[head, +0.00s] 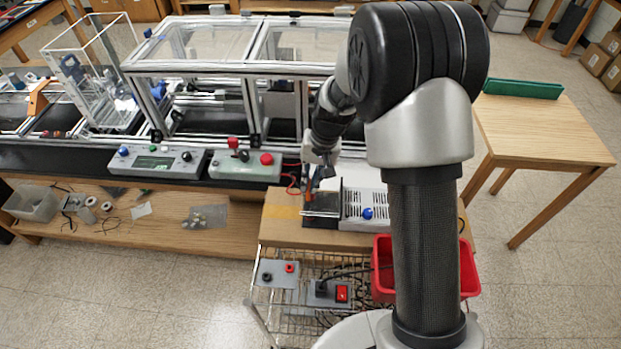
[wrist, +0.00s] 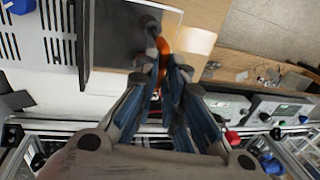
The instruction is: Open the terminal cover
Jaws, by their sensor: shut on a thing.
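A white vented power unit (head: 365,203) sits on the wooden top of a wire cart. At its left end is a dark flat panel (head: 319,211), which seems to be the terminal cover; it also shows in the wrist view (wrist: 115,35). A small orange tab (wrist: 166,46) stands at the panel's edge. My gripper (wrist: 167,62) is shut on this orange tab, its fingers hiding part of it. In the head view my gripper (head: 316,182) is above the panel's left part. I cannot tell whether the cover is raised.
A thin upright plate (head: 341,196) divides the panel from the vented part. A blue knob (head: 367,213) is on the unit's front. Control boxes (head: 245,165) and the aluminium extrusion frame (head: 250,110) stand close behind and left. A red bin (head: 383,262) hangs below the cart top.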

